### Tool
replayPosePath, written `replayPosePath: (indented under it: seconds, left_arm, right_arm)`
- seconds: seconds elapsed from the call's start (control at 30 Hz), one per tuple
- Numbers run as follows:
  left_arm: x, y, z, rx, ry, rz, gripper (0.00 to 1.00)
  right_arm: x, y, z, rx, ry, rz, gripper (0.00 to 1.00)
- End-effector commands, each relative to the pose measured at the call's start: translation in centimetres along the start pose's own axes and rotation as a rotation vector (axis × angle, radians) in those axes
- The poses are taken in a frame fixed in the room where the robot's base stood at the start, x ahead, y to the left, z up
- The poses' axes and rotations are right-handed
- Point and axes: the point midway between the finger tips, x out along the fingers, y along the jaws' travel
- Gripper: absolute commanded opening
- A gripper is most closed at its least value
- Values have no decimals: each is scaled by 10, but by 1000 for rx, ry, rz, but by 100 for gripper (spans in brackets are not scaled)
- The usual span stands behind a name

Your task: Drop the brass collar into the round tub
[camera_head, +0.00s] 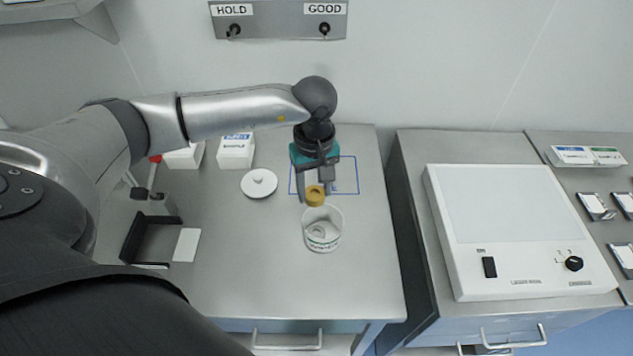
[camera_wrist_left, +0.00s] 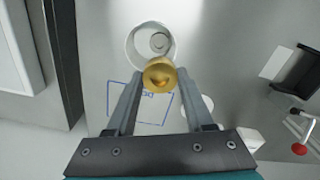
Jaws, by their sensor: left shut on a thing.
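The brass collar (camera_head: 315,195) is a short gold ring held between the fingertips of my left gripper (camera_head: 314,190), which is shut on it. In the left wrist view the collar (camera_wrist_left: 160,74) sits between the two fingers and overlaps the near rim of the tub. The round tub (camera_head: 323,238) is white and open-topped, standing on the steel table just in front of the collar. In the left wrist view the tub (camera_wrist_left: 135,50) shows something pale and round inside. The collar's height above the table is hard to tell. My right gripper is not in view.
A white round lid (camera_head: 259,183) lies left of the collar. White boxes (camera_head: 236,151) stand at the back left, and a black bracket (camera_head: 147,238) with a white card (camera_head: 186,245) is at the left. A light panel (camera_head: 515,230) fills the right bench, across a gap.

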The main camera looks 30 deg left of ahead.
Motion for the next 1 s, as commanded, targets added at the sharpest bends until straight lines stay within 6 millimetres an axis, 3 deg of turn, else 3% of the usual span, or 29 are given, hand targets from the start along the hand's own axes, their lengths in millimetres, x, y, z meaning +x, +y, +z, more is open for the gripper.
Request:
replayPosePath:
  seconds: [0.2,0.5,0.53,0.83,1.0]
  left_arm:
    - [25,1,0,0,-1,2,0]
    - [27,1,0,0,0,2,0]
    - [27,1,0,0,0,2,54]
    - [27,1,0,0,0,1,87]
    - [27,0,0,0,0,1,88]
  right_arm:
    - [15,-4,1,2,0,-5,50]
    - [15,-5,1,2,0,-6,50]
    - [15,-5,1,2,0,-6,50]
    - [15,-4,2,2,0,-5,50]
    - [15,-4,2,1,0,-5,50]
